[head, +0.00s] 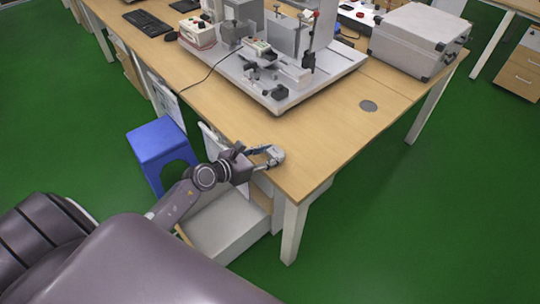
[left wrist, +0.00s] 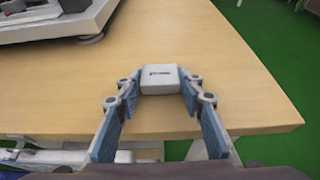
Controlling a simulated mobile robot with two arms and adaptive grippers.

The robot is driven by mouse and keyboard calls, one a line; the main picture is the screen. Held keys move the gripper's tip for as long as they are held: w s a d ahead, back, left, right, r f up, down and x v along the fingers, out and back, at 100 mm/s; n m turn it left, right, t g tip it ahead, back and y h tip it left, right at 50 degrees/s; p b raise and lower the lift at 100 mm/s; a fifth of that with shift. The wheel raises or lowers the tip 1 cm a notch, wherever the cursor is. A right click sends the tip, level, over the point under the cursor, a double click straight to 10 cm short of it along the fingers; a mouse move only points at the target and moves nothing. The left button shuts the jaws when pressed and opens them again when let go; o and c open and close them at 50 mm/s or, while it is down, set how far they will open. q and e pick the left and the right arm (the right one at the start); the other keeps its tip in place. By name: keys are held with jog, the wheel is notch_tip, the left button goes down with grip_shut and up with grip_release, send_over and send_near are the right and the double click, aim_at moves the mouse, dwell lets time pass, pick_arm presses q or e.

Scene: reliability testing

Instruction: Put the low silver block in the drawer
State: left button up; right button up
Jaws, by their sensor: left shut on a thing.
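The low silver block (left wrist: 160,78) is a small pale grey block with dark lettering, seen between the fingertips in the left wrist view. My left gripper (left wrist: 160,88) is shut on it, one finger at each side. In the head view my left gripper (head: 270,154) is at the table's near edge, close to the front corner. I cannot tell whether the block touches the tabletop. A pale drawer (head: 226,222) appears pulled out below the table edge, below and left of the gripper. My right gripper is not in view.
The wooden table (head: 325,135) has clear room around its front corner. A machine on a grey base plate (head: 335,72) stands behind. A silver case (head: 415,40) sits at the back right. A blue stool (head: 157,140) stands left of my arm.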

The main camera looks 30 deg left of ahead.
pick_arm(q)
jog(key=shift+f, duration=0.1)
jog(key=o, duration=1.2)
jog(key=v, duration=1.2)
jog(key=shift+s, duration=0.1)
